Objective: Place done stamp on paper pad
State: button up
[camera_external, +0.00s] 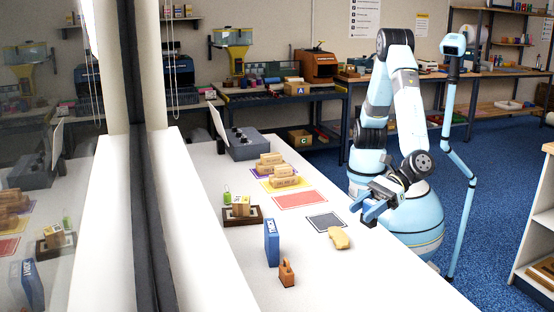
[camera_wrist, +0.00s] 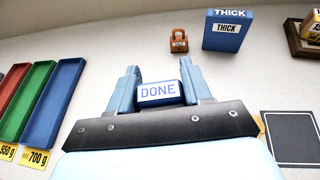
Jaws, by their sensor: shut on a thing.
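My gripper (camera_external: 372,205) is shut on the done stamp (camera_wrist: 158,93), a blue block whose white face reads DONE in the wrist view. The stamp sits between the two blue fingers; in the external view it is too small to make out clearly. My gripper is at the right edge of the white table. A dark rectangle with a white outline (camera_external: 326,222) lies flat to its left; it also shows in the wrist view (camera_wrist: 290,136). A red rectangle (camera_external: 293,200) lies farther left. I cannot tell which flat thing is the paper pad.
A tan rounded thing (camera_external: 340,238) lies near the dark rectangle. Red, green and blue trays (camera_wrist: 55,102) sit at left in the wrist view. Tan blocks (camera_external: 270,167) lie farther back.

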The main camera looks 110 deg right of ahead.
jog(key=s+d+r+m+h, duration=0.15)
jog(key=s+d, duration=0.35)
jog(key=d, duration=0.5)
jog(key=s+d+r+h, duration=0.15)
jog(key=s+d, duration=0.25)
jog(key=d, duration=0.7)
jog(key=y, duration=0.1)
send_over(334, 234)
jog(key=s, duration=0.1)
jog(key=f, duration=0.5)
jog(key=d+f, duration=0.1)
jog(key=f, duration=0.2)
jog(key=shift+w+a+f, duration=0.45)
jog(key=shift+f, duration=1.7)
jog(key=shift+f, duration=0.1)
jog(key=o, duration=1.1)
jog(key=shift+c, duration=0.2)
